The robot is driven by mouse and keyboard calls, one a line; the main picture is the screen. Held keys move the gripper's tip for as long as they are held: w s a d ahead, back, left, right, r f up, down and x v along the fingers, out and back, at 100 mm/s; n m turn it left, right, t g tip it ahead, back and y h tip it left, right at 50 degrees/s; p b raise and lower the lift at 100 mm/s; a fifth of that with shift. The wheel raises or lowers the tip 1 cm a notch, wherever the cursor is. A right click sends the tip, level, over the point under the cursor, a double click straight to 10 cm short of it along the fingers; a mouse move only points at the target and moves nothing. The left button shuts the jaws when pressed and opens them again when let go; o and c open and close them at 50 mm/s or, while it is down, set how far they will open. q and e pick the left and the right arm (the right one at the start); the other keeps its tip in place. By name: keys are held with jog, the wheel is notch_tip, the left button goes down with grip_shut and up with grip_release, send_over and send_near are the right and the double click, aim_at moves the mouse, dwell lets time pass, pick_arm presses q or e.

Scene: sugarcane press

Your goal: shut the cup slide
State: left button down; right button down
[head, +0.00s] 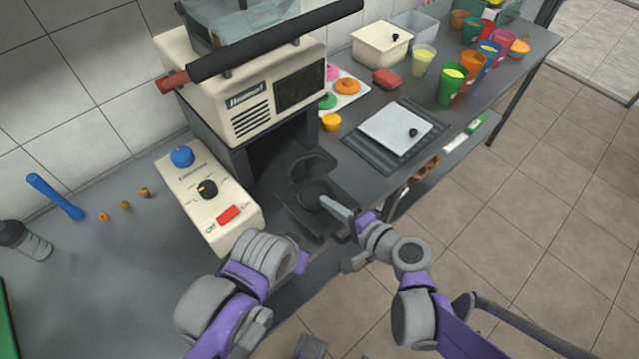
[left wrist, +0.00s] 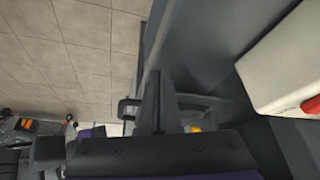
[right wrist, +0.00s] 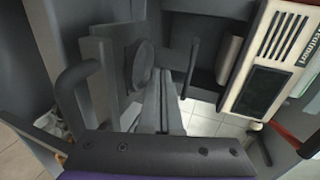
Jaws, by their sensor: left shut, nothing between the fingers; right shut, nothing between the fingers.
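The cup slide (head: 318,222) is a dark grey tray with a round cup rest, low at the front of the cream press (head: 262,100). It sticks out from under the press towards the counter's front edge. My right gripper (head: 335,207) is shut and empty, its fingertips over the slide beside the round rest. In the right wrist view the shut fingers (right wrist: 160,95) point past the slide's plate (right wrist: 97,55), with a curved handle (right wrist: 75,85) at left. My left gripper is mostly hidden behind its own arm in the head view; its shut, empty fingers (left wrist: 155,98) show in the left wrist view near a dark loop.
A control box (head: 208,195) with a red switch stands left of the slide. A scale-like white plate (head: 395,128), a lidded box (head: 380,45) and several coloured cups fill the counter's right side. Open tiled floor (head: 510,240) lies beyond the counter edge.

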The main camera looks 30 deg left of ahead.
aim_at(295, 181)
jog(key=x, duration=0.9)
jog(key=shift+w+a+f, duration=0.15)
jog(key=shift+a, duration=0.2)
jog(key=w+a, duration=0.2)
jog(key=a, duration=0.3)
jog(key=w+a+b, duration=0.1)
jog(key=w+a, duration=0.1)
jog(key=a, duration=0.4)
jog(key=w+a+b, duration=0.1)
jog(key=w+a, duration=0.2)
jog(key=a, duration=0.3)
jog(key=shift+a, duration=0.1)
jog(key=shift+w+a, duration=0.1)
jog(key=shift+a, duration=0.05)
jog(key=shift+r, duration=0.2)
jog(key=shift+r, duration=0.1)
